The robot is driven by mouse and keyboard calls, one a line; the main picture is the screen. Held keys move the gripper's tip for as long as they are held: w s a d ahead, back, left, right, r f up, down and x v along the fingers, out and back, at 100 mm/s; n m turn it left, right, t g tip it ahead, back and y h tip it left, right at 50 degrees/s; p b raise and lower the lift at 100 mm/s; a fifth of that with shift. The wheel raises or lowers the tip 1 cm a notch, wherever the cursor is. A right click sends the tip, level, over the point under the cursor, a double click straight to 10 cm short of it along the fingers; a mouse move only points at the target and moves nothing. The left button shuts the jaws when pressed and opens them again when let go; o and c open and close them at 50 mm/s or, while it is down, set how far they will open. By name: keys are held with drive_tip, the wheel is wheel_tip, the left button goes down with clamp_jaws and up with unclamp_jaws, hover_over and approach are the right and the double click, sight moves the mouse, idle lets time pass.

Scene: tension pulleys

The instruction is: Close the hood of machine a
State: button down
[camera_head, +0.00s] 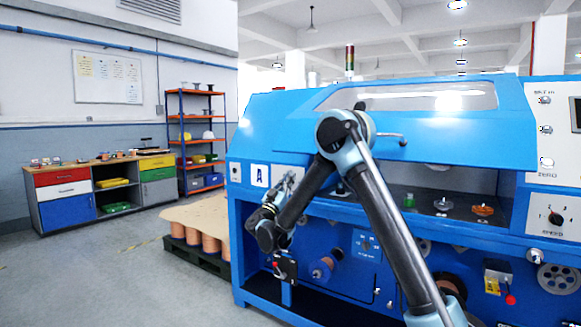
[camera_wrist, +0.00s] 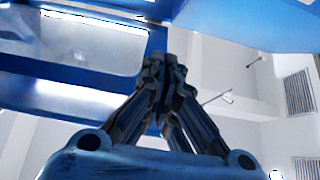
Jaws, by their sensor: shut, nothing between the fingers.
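Machine A (camera_head: 260,210) is a large blue machine with an "A" label on its front left. Its blue hood (camera_head: 465,125), with a long window, is raised. An open gap below it shows the interior at the right. A handle (camera_head: 390,136) sticks out at the hood's lower edge, partly behind my arm. My gripper (camera_head: 289,178) points upward in front of the machine's left part, below the hood. In the wrist view my gripper (camera_wrist: 164,66) is shut and empty, with the hood's window (camera_wrist: 85,40) above and to the left. Whether it touches the hood cannot be told.
Small pulleys, one orange (camera_head: 483,210), sit inside the machine. A control panel (camera_head: 556,160) is at the right. A pallet of copper spools (camera_head: 205,240) stands left of the machine. A workbench (camera_head: 100,190) and shelf (camera_head: 197,140) are farther back. The left floor is clear.

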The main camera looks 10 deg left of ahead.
drive_tip(key=w+d+f, duration=0.2)
drive_tip(key=w+f, duration=0.3)
drive_tip(key=shift+f, duration=0.25)
idle(0.9)
